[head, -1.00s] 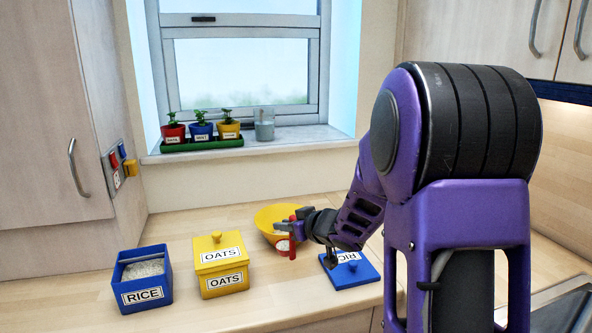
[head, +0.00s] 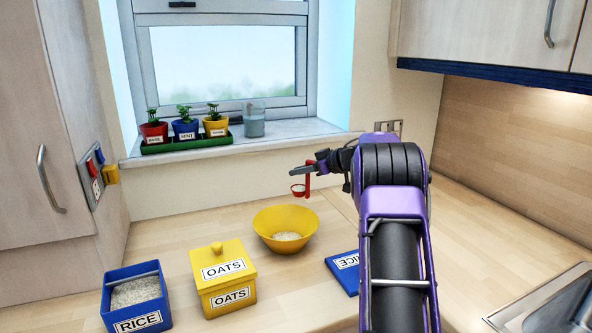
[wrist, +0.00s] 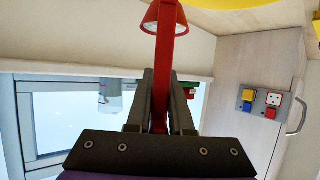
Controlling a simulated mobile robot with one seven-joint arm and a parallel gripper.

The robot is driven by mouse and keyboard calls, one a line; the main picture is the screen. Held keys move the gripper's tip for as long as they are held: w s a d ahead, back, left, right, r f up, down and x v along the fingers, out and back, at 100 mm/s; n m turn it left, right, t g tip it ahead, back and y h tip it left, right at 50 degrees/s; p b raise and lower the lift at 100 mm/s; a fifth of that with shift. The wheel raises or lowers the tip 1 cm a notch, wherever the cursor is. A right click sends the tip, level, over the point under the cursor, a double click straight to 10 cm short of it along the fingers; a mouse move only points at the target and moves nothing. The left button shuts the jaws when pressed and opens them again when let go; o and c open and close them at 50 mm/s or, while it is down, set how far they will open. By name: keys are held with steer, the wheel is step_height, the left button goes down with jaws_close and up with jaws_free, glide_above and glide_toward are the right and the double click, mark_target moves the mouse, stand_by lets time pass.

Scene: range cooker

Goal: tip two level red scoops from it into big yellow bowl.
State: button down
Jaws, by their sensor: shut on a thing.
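My gripper (head: 306,169) is shut on the handle of a red scoop (head: 307,186) and holds it in the air above and behind the big yellow bowl (head: 268,221). The scoop's small cup (head: 298,190) hangs at the handle's lower end; whether it holds anything I cannot tell. The red scoop also shows between the fingers in the wrist view (wrist: 164,50). The yellow bowl stands upright on the counter with a small patch of white rice (head: 287,236) at its bottom. The blue RICE box (head: 139,322) is open, with rice inside and a bar across its top.
A lidded yellow OATS box (head: 228,299) stands between the RICE box and the bowl. The blue RICE lid (head: 343,270) lies flat right of the bowl. Potted plants (head: 185,130) and a glass (head: 254,120) stand on the windowsill behind. A sink (head: 560,310) is at the right.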

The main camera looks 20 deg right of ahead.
steer(key=s+a+f+n+t+h, duration=0.1)
steer(key=s+a+f+n, duration=0.2)
steer(key=a, duration=0.2)
steer(key=shift+s+a+f+h, duration=0.2)
steer(key=shift+s+f+h, duration=0.1)
steer(key=shift+h, duration=0.1)
stand_by(0.4)
steer(key=shift+s+a+f+t+b, duration=0.15)
steer(key=shift+t+b, duration=0.25)
steer(key=shift+b, duration=0.7)
steer(key=shift+s+a+f+n+h+b, duration=0.15)
steer(key=shift+a+n+h+b, duration=0.2)
steer(key=shift+b, duration=0.7)
steer(key=shift+s+r+n+h+b, duration=0.15)
steer(key=shift+n+b, duration=0.3)
steer(key=shift+b, duration=0.6)
steer(key=shift+s+a+f+n+t+b, duration=0.2)
steer(key=shift+a+f+n+t+b, duration=0.25)
steer(key=shift+b, duration=1.6)
steer(key=shift+s+n+t+h+b, duration=0.15)
steer(key=shift+n+t+h+b, duration=0.1)
steer(key=shift+h+b, duration=0.1)
steer(key=shift+a+f, duration=0.1)
steer(key=shift+a, duration=0.05)
